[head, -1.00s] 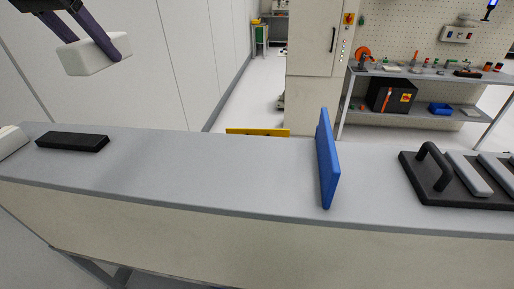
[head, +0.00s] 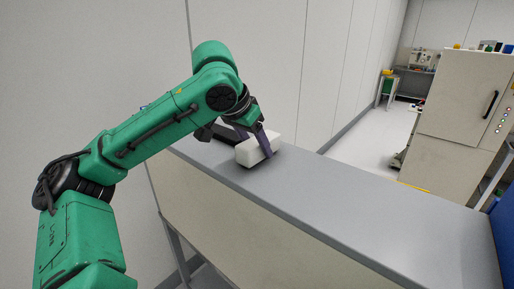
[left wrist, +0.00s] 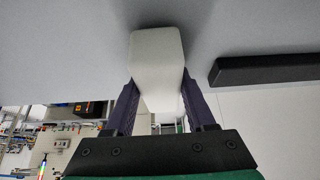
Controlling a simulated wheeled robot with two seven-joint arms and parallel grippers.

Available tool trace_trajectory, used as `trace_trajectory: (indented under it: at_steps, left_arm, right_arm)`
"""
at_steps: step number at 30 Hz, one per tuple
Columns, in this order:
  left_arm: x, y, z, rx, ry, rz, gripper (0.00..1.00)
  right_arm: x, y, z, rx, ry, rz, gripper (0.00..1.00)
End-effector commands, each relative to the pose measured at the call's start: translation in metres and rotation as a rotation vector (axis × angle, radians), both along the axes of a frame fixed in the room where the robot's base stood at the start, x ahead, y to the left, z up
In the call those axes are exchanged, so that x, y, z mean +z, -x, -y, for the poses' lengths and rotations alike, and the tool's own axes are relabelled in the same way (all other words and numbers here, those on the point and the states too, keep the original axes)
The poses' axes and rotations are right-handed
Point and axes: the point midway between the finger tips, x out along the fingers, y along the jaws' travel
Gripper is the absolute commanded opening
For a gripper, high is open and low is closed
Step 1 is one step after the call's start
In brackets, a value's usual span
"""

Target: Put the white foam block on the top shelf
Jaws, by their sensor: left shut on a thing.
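The white foam block (head: 252,152) is held in my left gripper (head: 265,142), low at the far left part of the grey shelf top (head: 300,192). The left gripper's dark purple fingers are shut on its two sides. In the left wrist view the block (left wrist: 156,62) stands between the fingers (left wrist: 160,105), its far end close to the grey surface. I cannot tell whether it touches the surface. My right gripper is not in view.
A black bar (left wrist: 262,68) lies on the surface beside the block. A blue upright plate (head: 502,232) shows at the right edge. The shelf top between the block and that plate is clear. A white panelled wall (head: 270,60) stands behind.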

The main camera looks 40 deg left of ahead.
Motion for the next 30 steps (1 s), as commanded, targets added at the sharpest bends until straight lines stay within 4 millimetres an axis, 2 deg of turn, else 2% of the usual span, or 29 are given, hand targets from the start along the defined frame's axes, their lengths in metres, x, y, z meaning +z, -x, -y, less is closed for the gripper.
trace_trajectory:
  at_steps: [3,10,11,12,13,25,30]
  left_arm:
    - [-0.005,0.0,0.0,0.0,0.001,0.002,0.03]
    - [-0.008,0.0,0.0,0.0,0.001,0.001,0.03]
    - [-0.007,0.0,0.0,0.0,0.001,0.001,0.67]
    - [-0.007,0.0,0.0,0.0,0.001,0.001,0.82]
    - [-0.006,0.0,0.0,0.0,0.001,0.001,0.85]
    - [-0.001,0.001,0.001,-0.001,0.002,0.003,0.85]
    - [0.023,0.016,0.001,-0.002,0.002,0.005,0.85]
  right_arm:
    - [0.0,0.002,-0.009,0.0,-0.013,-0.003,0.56]
    - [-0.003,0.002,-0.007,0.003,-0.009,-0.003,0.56]
    - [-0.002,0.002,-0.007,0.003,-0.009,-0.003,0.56]
    - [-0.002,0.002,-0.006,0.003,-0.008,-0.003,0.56]
    - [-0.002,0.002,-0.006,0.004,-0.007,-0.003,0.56]
    - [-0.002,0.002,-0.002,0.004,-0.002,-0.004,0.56]
    - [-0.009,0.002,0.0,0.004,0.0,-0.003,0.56]
